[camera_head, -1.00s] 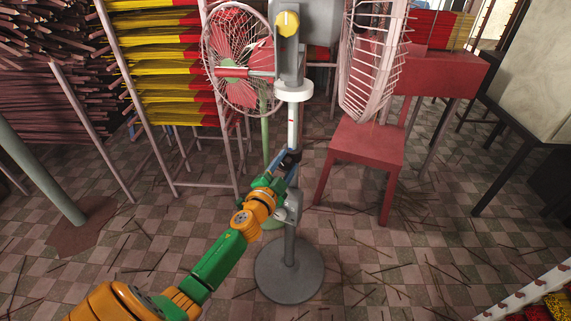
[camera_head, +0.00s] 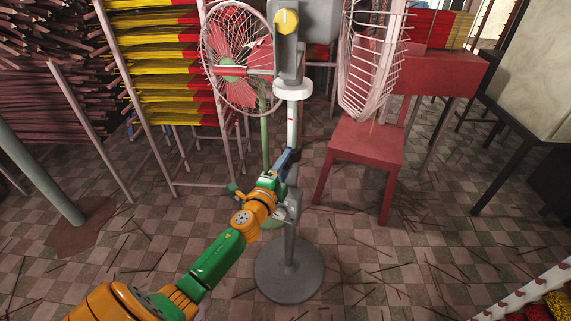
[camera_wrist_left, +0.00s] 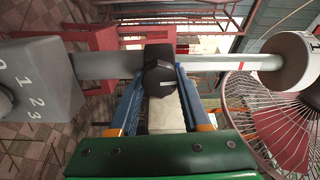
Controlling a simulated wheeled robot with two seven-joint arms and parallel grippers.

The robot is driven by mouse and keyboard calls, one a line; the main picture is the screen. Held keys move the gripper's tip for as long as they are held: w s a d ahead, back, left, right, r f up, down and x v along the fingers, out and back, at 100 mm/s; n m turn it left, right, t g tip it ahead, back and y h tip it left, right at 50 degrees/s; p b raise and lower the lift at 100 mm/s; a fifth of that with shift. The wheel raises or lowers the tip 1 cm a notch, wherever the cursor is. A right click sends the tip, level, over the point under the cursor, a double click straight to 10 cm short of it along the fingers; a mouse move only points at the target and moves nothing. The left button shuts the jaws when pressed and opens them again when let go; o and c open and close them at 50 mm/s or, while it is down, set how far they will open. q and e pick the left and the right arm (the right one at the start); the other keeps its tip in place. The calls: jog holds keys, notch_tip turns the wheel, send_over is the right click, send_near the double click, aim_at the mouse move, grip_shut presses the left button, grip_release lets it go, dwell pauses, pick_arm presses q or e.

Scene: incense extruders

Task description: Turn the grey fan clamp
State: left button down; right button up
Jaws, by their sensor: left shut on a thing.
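The grey standing fan has an upright pole (camera_head: 292,125), a round base (camera_head: 290,270) and a control box (camera_wrist_left: 45,90) marked 0, 1, 2, 3. In the left wrist view the dark grey clamp (camera_wrist_left: 160,72) sits on the pole, with its knob facing my left gripper (camera_wrist_left: 158,88). The two blue fingers lie on either side of the knob and are shut on it. In the head view my left gripper (camera_head: 285,160) reaches the pole above the control box; its fingers and wrist largely hide the clamp. My right gripper is not in view.
A red stool (camera_head: 365,145) with a white wire fan cage above it stands just right of the pole. A red-bladed fan (camera_head: 235,65) and a rack of yellow and red incense (camera_head: 165,60) stand behind to the left. Loose sticks lie on the tiled floor.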

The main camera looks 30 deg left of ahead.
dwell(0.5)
pick_arm(q)
jog(key=shift+c, duration=1.8)
grip_release()
jog(key=s+d, duration=0.1)
jog(key=s, duration=0.6)
jog(key=shift+d, duration=0.2)
